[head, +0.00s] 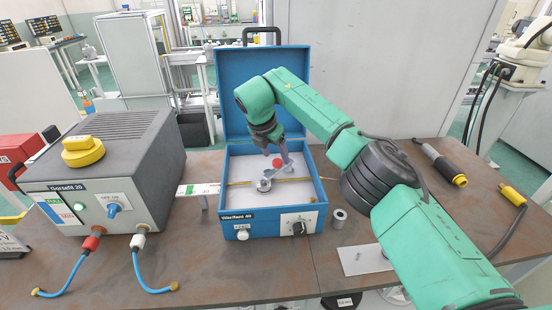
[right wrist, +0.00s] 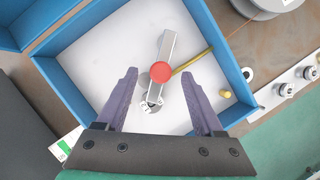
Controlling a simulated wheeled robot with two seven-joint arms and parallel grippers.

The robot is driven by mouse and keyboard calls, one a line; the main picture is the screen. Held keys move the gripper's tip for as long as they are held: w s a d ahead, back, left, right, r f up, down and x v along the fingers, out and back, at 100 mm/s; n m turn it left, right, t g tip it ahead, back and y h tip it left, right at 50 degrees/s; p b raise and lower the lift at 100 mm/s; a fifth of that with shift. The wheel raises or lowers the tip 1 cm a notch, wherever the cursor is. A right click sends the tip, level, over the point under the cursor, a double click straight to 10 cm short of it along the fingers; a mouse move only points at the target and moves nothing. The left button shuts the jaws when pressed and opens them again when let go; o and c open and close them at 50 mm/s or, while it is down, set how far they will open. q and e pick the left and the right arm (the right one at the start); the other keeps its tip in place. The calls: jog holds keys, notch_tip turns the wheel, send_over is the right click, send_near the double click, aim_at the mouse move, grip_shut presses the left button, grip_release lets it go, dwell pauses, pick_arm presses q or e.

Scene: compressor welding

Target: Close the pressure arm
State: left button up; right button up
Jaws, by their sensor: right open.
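The pressure arm is a grey bar (right wrist: 169,45) with a round red knob (right wrist: 160,71), inside the open blue case (head: 231,168). The red knob (head: 278,162) also shows in the head view, close below my right gripper (head: 281,152). In the right wrist view my right gripper (right wrist: 158,75) is open, with one finger on each side of the knob and gaps on both sides. A round metal seat (head: 264,185) is on the white case floor, by the bar's near end. The gripper partly hides the bar in the head view. My left gripper is out of view.
A yellow rod (right wrist: 193,61) runs beside the bar. The case lid (head: 230,90) stands open behind. A grey welding unit (head: 110,165) is on the left. A metal cylinder (head: 339,218), a plate (head: 363,259) and a black-and-yellow tool (head: 442,163) lie on the right.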

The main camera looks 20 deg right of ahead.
jog(key=b+v, duration=0.1)
jog(key=v, duration=1.1)
jog(key=shift+s+a+r, duration=0.15)
jog(key=shift+r, duration=0.1)
